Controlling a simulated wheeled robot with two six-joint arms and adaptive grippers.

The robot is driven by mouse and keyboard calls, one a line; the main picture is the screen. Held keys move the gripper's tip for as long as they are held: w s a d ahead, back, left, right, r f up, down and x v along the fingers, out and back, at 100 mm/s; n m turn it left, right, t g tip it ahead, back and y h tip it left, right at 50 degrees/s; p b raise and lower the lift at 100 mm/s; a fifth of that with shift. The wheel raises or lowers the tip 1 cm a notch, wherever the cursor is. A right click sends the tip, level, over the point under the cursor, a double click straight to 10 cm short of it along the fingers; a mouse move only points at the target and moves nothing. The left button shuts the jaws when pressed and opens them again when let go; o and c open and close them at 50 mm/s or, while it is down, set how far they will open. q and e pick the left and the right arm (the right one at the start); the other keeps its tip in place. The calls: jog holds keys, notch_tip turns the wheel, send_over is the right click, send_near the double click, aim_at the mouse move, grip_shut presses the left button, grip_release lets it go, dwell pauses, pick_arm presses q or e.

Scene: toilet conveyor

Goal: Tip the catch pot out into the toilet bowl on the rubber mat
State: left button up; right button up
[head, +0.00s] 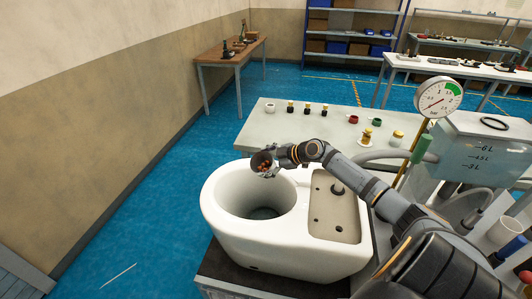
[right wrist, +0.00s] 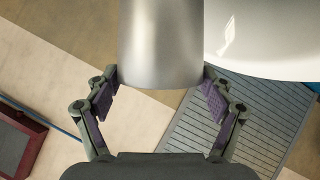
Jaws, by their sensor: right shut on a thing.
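The catch pot (head: 257,158) is a small metal pot with reddish-brown bits showing in its mouth. It is held tilted above the back rim of the white toilet bowl (head: 222,215), its mouth turned toward the head camera. My right gripper (head: 277,156) is shut on the pot. In the right wrist view the pot (right wrist: 160,45) is a smooth silver cylinder between the fingers (right wrist: 160,98). The bowl stands on the dark rubber mat (head: 245,275), and its inside looks empty apart from a dark bottom. My left gripper is not in view.
Behind the bowl, a pale table (head: 260,130) carries several small bottles and fittings. A pressure gauge (head: 438,96) and a clear water tank (head: 485,150) stand at the right.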

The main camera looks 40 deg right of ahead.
jog(key=shift+s+a+r+n+h+p, duration=0.2)
jog(key=shift+a+r+n+h+p, duration=0.3)
jog(key=shift+h+p, duration=0.5)
jog(key=n+p, duration=0.1)
jog(key=a+h+p, duration=0.1)
jog(key=p, duration=0.1)
jog(key=shift+f+n+t+h, duration=0.3)
jog(key=shift+f+n+t, duration=0.05)
jog(key=shift+n+t, duration=0.05)
jog(key=shift+s+a+f+n+h+p, duration=0.2)
jog(key=shift+a+n+h+p, duration=0.1)
jog(key=shift+n+h+p, duration=0.1)
jog(key=shift+s+a+f+n+t+h+b, duration=0.1)
jog(key=shift+a+f+n+t+h+b, duration=0.25)
jog(key=shift+a+n+h, duration=0.4)
jog(key=shift+n+h, duration=0.15)
jog(key=shift+h, duration=0.2)
jog(key=shift+s+a+f+n+t+h+b, duration=0.1)
jog(key=shift+a+n+t+h+b, duration=0.4)
jog(key=shift+b, duration=0.55)
jog(key=shift+n, duration=0.3)
pick_arm(q)
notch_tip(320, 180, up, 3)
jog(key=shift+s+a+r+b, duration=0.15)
jog(key=shift+b, duration=0.2)
pick_arm(e)
jog(key=shift+s+a+r+n+t+h, duration=0.1)
jog(key=shift+a+r+n+t+h, duration=0.05)
jog(key=shift+r+n+t+h, duration=0.2)
